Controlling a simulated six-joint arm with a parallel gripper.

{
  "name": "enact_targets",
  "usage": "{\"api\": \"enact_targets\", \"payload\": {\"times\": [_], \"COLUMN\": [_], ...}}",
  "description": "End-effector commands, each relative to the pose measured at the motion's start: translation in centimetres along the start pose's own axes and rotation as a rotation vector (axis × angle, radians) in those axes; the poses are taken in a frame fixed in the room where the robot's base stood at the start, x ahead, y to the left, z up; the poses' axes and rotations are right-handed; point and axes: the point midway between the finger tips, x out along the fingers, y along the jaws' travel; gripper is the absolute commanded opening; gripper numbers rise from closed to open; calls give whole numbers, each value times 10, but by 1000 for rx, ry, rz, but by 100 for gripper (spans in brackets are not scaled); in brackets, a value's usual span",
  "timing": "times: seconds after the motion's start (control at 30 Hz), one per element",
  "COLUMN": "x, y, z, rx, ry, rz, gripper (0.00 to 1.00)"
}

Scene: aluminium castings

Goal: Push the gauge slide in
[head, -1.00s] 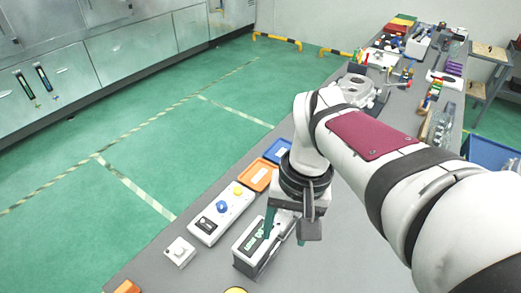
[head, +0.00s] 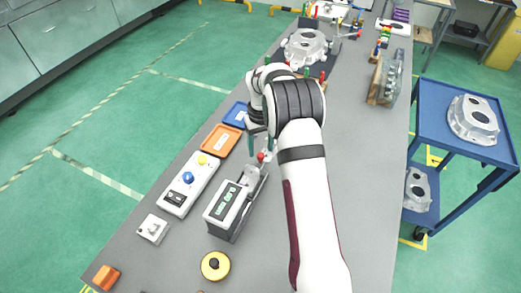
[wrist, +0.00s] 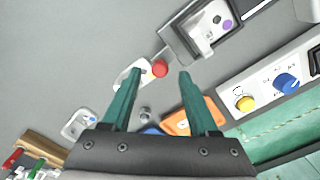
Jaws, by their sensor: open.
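The gauge (head: 228,210) is a grey box with a green display on its sloped face, standing on the bench left of my arm. Its slide end carries a red knob (head: 262,156) on the far side of the box. In the wrist view the gauge (wrist: 192,38) is at the top right, and the red knob (wrist: 160,68) shows between my fingertips, touching neither. My gripper (wrist: 159,74) is open with green fingers. In the head view my gripper (head: 258,132) is just beyond the knob, partly hidden by my wrist. How far in the slide sits is unclear.
Left of the gauge is a control box (head: 188,185) with blue and yellow knobs. Behind are an orange tray (head: 220,140) and a blue tray (head: 237,114). A yellow round part (head: 215,265) lies in front. A casting (head: 305,47) stands farther back.

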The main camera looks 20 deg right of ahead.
Motion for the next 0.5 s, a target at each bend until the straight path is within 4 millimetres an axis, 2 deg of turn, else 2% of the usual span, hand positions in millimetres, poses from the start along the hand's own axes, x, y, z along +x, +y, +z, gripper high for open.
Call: {"api": "enact_targets", "payload": {"times": [0.1, 0.2, 0.47, 0.5], "x": [15, 21, 22, 22], "y": [0, 0, 0, 0], "z": [0, 0, 0, 0], "rx": [1, 1, 1, 1], "ry": [-1, 1, 1, 1], "rz": [-1, 0, 0, 0], "gripper": [60, 60, 60, 53]}}
